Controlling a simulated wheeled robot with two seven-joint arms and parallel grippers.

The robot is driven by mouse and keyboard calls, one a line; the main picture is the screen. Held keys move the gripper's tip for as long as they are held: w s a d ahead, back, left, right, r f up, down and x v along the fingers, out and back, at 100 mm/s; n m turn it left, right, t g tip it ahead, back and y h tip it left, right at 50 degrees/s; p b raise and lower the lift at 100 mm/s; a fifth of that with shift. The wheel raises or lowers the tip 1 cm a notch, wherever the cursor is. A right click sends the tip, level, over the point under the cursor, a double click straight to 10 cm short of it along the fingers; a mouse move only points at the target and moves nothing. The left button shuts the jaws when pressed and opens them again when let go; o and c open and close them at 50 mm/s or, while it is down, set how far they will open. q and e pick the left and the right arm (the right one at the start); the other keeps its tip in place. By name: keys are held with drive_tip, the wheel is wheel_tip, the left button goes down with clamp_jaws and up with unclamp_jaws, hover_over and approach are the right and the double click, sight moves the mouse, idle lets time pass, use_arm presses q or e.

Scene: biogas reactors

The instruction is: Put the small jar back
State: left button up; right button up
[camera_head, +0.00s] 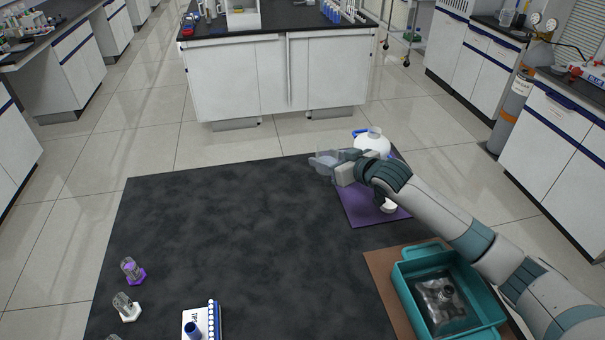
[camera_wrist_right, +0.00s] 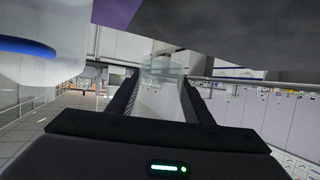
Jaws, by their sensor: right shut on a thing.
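My right gripper (camera_head: 338,166) is shut on the small jar (camera_head: 325,160), a clear, see-through vessel, near the far right part of the black table. In the right wrist view, the jar (camera_wrist_right: 163,95) sits between the two dark fingers (camera_wrist_right: 160,88). The gripper and jar are at the left of the purple mat (camera_head: 366,207), near its far end. I cannot tell how far above the table the jar is held. My left gripper does not show.
A white jug (camera_head: 374,143) with a blue handle stands close behind my gripper. A small white item (camera_head: 389,207) is on the purple mat. A teal bin (camera_head: 408,295) is at the near right. Small vials (camera_head: 132,270) and a white rack (camera_head: 196,324) stand near left. The table's middle (camera_head: 240,230) is clear.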

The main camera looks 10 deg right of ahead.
drive_tip(key=p, duration=0.2)
hover_over(302, 185)
wheel_tip(302, 185, down, 4)
drive_tip(key=shift+w+d+f, duration=0.1)
drive_tip(key=shift+w+f, duration=0.05)
drive_tip(key=shift+f, duration=0.05)
drive_tip(key=shift+f+p, duration=0.45)
drive_tip(key=shift+f, duration=1.55)
drive_tip(key=shift+f, duration=0.15)
drive_tip(key=o, duration=1.3)
